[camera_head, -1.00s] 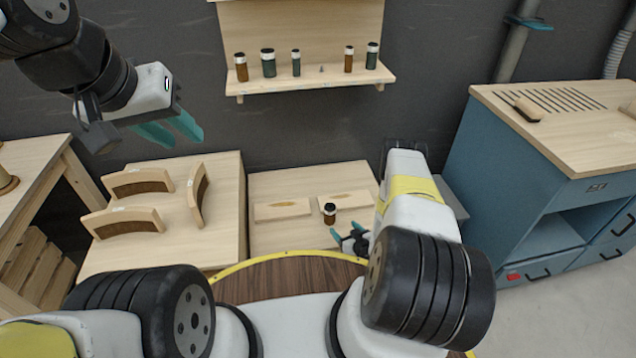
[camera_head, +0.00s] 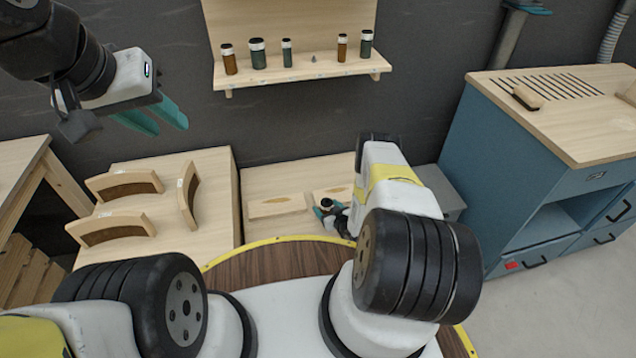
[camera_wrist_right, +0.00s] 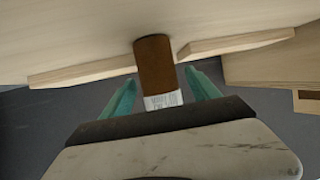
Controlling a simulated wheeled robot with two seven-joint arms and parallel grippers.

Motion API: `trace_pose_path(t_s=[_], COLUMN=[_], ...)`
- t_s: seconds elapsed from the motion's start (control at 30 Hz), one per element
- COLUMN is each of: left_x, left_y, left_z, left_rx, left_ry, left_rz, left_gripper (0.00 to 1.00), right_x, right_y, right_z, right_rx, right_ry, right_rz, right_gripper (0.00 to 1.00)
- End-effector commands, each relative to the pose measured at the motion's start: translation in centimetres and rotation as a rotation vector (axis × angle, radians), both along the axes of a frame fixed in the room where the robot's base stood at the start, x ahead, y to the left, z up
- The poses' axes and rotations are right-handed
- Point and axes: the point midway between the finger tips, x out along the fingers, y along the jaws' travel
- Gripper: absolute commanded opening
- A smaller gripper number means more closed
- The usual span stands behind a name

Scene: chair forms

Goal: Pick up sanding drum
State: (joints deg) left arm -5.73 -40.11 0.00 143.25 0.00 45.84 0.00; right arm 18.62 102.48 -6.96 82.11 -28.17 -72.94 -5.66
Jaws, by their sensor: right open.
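A sanding drum with a brown sleeve and a white labelled end (camera_wrist_right: 155,64) stands between the fingers of my right gripper (camera_wrist_right: 160,90) in the right wrist view. The fingers are apart, with a gap visible on each side of the drum. In the head view the drum's dark top (camera_head: 326,203) shows at the low table, with my right gripper (camera_head: 331,212) around it and partly hiding it. My left gripper (camera_head: 160,120) is open and empty, raised at the upper left, away from the drum.
Several similar drums stand on the wall shelf (camera_head: 300,76). Two flat wooden pieces, one of them the left piece (camera_head: 277,206), lie on the low table. Curved wooden forms (camera_head: 125,184) lie on the left table. A blue cabinet (camera_head: 520,165) stands at right.

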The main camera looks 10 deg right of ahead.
Motion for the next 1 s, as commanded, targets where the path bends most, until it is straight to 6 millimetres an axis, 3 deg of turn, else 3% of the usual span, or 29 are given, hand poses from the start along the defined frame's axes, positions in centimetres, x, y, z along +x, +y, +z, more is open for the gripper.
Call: trace_pose_path(t_s=[0.23, 0.6, 1.0], left_x=[0.0, 0.0, 0.0], left_y=[0.0, 0.0, 0.0], left_z=[0.0, 0.0, 0.0], left_rx=[0.0, 0.0, 0.0], left_ry=[0.0, 0.0, 0.0], left_rz=[0.0, 0.0, 0.0], left_gripper=[0.34, 0.34, 0.34], right_x=[0.18, 0.18, 0.3], right_y=[0.04, 0.04, -0.01], right_z=[-0.05, -0.03, 0.74], right_rx=[0.001, 0.0, -0.001], right_ry=[0.0, -0.001, -0.003], right_rz=[0.0, 0.0, -0.001], right_gripper=[0.7, 0.0, 0.0])
